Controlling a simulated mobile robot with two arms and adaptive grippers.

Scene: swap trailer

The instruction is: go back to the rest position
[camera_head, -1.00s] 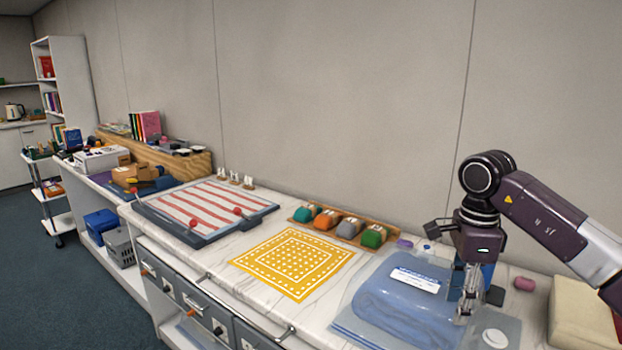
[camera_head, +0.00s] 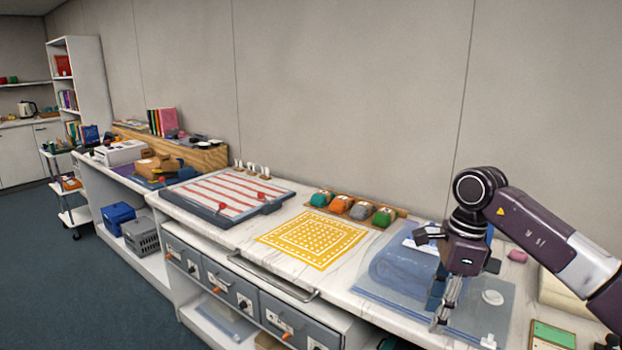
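My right gripper (camera_head: 440,318) comes in from the right and points down above the front right part of the marble counter (camera_head: 345,290). Its fingers look close together over the blue-grey bag (camera_head: 400,272); whether they are fully shut is too small to tell. I see nothing held between them. My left gripper does not clearly show; a small dark piece at the bottom edge cannot be made out.
A yellow patterned cloth (camera_head: 313,238) and a red-striped board (camera_head: 228,193) lie on the counter. Several coloured pods stand in a wooden rack (camera_head: 396,208) by the wall. Grey drawers (camera_head: 232,290) line the front. The floor (camera_head: 80,290) at left is clear.

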